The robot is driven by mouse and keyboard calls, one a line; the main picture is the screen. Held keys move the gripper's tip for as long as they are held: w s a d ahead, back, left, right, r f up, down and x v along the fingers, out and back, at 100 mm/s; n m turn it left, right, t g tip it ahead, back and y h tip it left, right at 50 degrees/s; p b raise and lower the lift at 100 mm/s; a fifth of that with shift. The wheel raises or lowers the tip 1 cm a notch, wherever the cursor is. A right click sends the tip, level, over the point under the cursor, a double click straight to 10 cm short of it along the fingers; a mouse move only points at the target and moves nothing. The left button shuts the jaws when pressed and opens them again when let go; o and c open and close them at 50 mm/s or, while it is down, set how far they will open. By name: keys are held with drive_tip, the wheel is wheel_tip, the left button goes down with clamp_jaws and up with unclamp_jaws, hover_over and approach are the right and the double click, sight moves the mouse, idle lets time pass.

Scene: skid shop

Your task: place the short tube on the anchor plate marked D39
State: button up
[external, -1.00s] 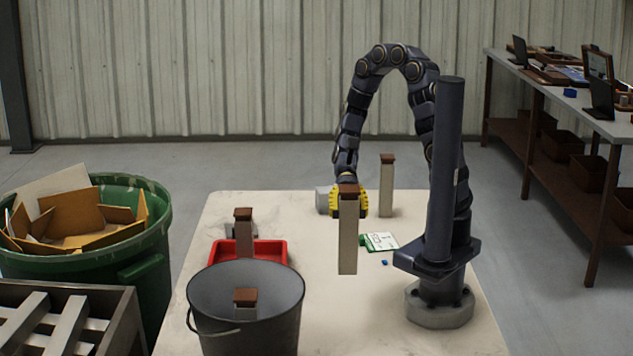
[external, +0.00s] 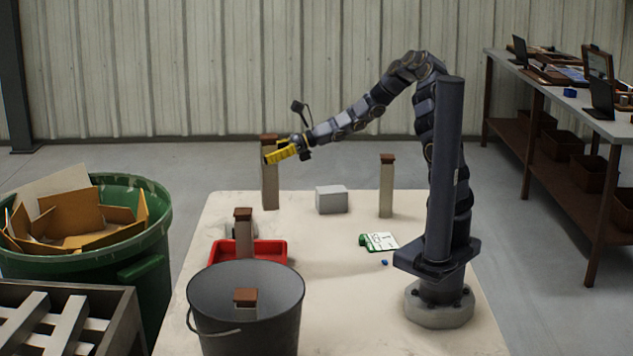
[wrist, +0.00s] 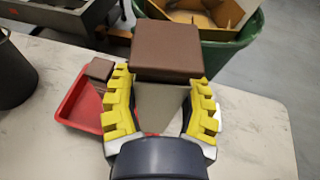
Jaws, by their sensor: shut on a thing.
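My gripper (external: 280,155) is shut on a beige square post with a brown cap (external: 269,185), holding it upright at the far left of the table. Whether its foot touches the table, I cannot tell. In the wrist view the brown cap (wrist: 167,52) sits between the yellow fingers (wrist: 163,108). No D39 mark is readable, and I cannot identify the short tube or anchor plate.
A light grey block (external: 331,200) lies at the back middle. A green and white card (external: 380,241) and a small blue piece (external: 384,262) lie before my base. A green bin (external: 150,250) stands left of the table (external: 340,300). The middle front is clear.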

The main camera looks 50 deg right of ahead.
drive_tip(key=w+d+m+t+h, duration=0.2)
drive_tip(key=w+d+m+t, duration=0.1)
drive_tip(key=w+d, duration=0.15)
drive_tip(key=w+a+f, duration=0.1)
drive_tip(key=w+f, duration=1.1)
drive_tip(key=f, duration=0.1)
drive_tip(key=shift+w+n, duration=0.3)
drive_tip(key=shift+w, duration=0.05)
drive_tip(key=shift+a+f, duration=0.1)
drive_tip(key=shift+f, duration=0.1)
drive_tip(key=o, duration=1.1)
drive_tip(key=shift+c, duration=0.2)
